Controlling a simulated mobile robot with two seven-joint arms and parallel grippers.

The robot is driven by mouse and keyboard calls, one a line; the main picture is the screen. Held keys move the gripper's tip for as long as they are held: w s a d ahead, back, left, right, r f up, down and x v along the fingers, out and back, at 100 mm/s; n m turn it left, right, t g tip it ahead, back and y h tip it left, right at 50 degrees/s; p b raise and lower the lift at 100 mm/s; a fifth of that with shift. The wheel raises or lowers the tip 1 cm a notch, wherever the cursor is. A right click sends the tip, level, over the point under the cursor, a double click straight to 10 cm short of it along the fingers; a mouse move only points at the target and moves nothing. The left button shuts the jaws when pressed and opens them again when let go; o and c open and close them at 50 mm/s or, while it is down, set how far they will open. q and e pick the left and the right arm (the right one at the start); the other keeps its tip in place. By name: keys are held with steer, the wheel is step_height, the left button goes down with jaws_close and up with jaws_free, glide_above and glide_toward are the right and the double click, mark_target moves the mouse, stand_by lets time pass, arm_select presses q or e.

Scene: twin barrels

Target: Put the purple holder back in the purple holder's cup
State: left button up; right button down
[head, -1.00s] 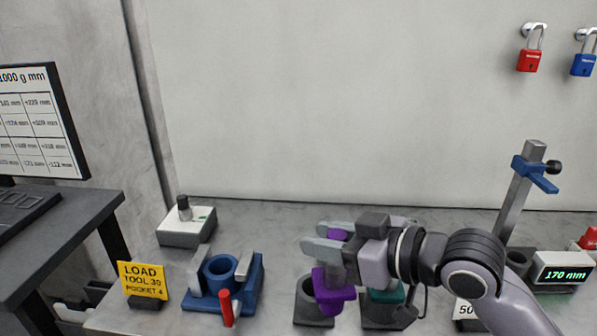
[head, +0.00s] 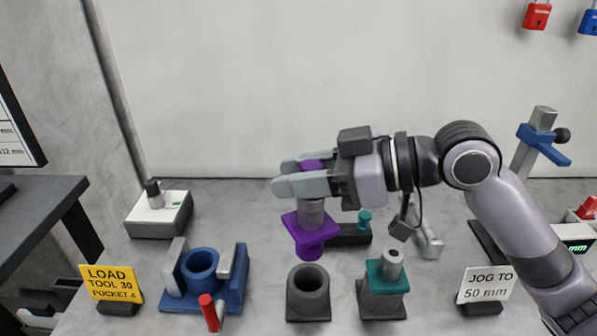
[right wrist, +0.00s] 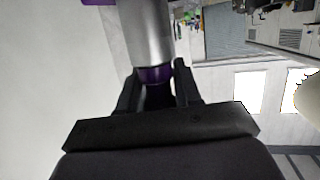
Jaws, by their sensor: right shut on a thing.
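The purple holder (head: 309,228) has a square purple flange, a grey upper body and a purple top. My right gripper (head: 304,183) is shut on its upper part and holds it upright. In the right wrist view the holder's grey body (right wrist: 147,35) rises between the fingers (right wrist: 157,88). A dark grey cup (head: 308,296) with an empty round opening stands on the bench below the holder, and the holder is clear above it. A teal holder (head: 386,276) sits in another dark cup to the right. My left gripper is not in view.
A blue fixture (head: 203,273) with a round socket and red-capped lever (head: 209,312) stands left. A yellow sign (head: 111,286), a white-topped box (head: 159,211) and a "JOG TO 50 mm" sign (head: 485,288) also stand on the bench. A dark piece with a teal knob (head: 364,221) lies behind.

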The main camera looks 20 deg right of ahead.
mark_target(299, 209)
steer(key=shift+r, duration=0.15)
steer(key=shift+n, duration=0.3)
steer(key=shift+f+b, duration=2)
steer(key=shift+f, duration=0.9)
steer(key=shift+g+p, duration=0.4)
steer(key=shift+f+b, duration=2.1)
steer(key=shift+f, duration=0.95)
